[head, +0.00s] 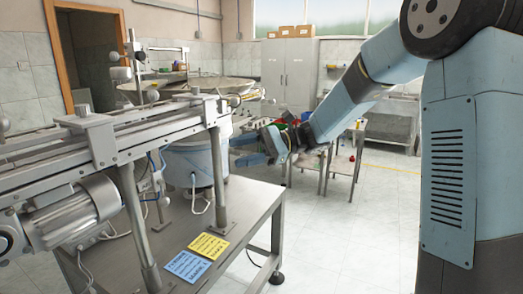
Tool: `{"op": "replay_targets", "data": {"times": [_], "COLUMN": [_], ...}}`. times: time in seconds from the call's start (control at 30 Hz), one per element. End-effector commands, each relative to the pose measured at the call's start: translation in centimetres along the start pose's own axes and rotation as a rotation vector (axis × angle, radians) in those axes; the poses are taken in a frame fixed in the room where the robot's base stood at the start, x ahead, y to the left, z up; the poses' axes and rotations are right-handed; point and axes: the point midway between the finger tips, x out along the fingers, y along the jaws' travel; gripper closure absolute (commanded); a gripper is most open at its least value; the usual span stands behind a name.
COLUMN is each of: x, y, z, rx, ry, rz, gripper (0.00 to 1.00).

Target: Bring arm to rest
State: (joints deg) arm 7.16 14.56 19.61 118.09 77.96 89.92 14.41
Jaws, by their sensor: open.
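My arm reaches in from the right and slopes down to the left across the middle of the head view. My gripper (243,150) is at its end, with its two light blue fingers apart and pointing left. No object shows between the fingers. The gripper appears in front of the gap between the feeder machine on the left and a small table behind; its exact distance to them is hard to tell.
A metal bench (235,245) carries a conveyor (110,140), a motor (75,210), a feeder drum (195,165), and yellow (208,246) and blue (187,267) labels. A small table (340,165) with coloured items stands behind my arm. Grey cabinets (290,70) stand at the back. Floor at centre right is clear.

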Motion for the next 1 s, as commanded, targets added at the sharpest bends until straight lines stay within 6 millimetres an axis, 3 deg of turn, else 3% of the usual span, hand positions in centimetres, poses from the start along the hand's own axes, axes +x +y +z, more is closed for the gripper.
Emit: {"op": "replay_targets", "data": {"times": [0.17,0.47,1.0], "x": [-0.3,-3.2,-12.4], "y": [4.2,11.0,21.0], "z": [2.0,4.4,9.3], "rx": [-0.094,-0.261,-0.589], "ry": [0.192,0.505,1.027], "rz": [0.156,0.401,0.808], "gripper": [0.44,0.44,0.44]}}
